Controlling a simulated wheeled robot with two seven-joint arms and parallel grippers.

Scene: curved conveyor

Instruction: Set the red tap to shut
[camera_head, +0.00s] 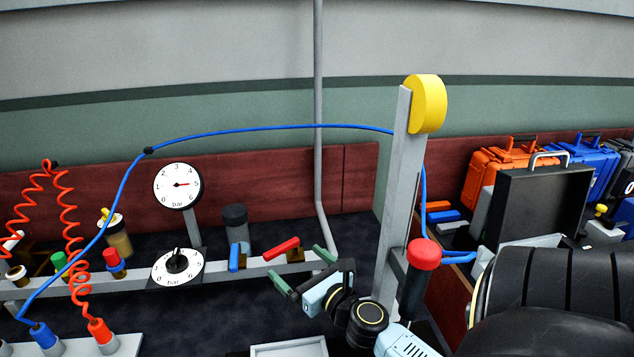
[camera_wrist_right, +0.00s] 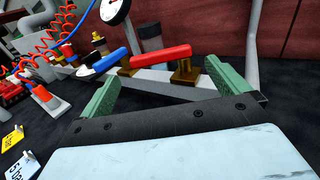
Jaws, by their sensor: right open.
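The red tap (camera_head: 281,249) is a red lever on a brass body, mounted on a grey rail (camera_head: 210,272). Its lever extends left from the pivot, roughly along the rail at a slight slant. In the right wrist view the red tap (camera_wrist_right: 161,58) shows just beyond the fingertips, between them in the picture. My right gripper (camera_head: 302,268) is open and empty, its green fingers apart, near the tap's right side. The right gripper also shows in the wrist view (camera_wrist_right: 160,80). No contact with the lever is visible. My left gripper is out of view.
A blue tap (camera_head: 234,258) sits left of the red one. A dial knob (camera_head: 177,266) and a gauge (camera_head: 177,186) stand further left. A grey post (camera_head: 395,190) with a yellow top rises beside my right arm, near a red-capped black cylinder (camera_head: 424,254). A blue hose arches overhead.

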